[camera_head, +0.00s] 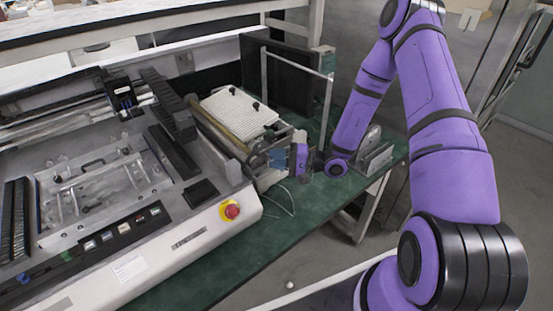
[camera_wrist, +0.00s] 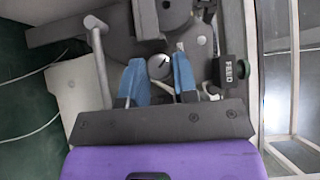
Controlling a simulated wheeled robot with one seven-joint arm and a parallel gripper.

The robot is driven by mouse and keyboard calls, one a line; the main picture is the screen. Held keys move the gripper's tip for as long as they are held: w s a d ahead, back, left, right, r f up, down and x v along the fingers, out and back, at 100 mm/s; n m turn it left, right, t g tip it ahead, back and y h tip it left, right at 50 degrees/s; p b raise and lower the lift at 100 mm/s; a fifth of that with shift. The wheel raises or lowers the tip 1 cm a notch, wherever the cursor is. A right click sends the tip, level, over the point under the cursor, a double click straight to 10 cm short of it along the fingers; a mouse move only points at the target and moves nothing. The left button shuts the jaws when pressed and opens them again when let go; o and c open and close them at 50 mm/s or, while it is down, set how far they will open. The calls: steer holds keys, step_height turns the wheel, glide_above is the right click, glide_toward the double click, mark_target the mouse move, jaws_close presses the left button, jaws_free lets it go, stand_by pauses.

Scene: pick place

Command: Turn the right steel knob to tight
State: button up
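A round steel knob (camera_wrist: 160,66) with a dark line on its face sits on the machine's end, in the wrist view. My gripper (camera_wrist: 159,72) has one blue finger on each side of this knob, with little gap at either side. I cannot tell whether the fingers press on it. The knob's marking is too small to read as tight or loose.
A grey rod with a rounded end (camera_wrist: 95,24) stands to the left. A metal frame (camera_head: 327,110) rises behind my gripper. The green tabletop (camera_head: 262,240) is bare in front.

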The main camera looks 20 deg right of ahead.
steer(key=shift+f+m+t+y, duration=0.1)
steer(key=shift+m+t+y, duration=0.2)
steer(key=shift+m+y, duration=0.3)
steer(key=o, duration=0.9)
steer(key=v, duration=1)
steer(key=shift+s+d, duration=0.2)
steer(key=shift+d, duration=0.2)
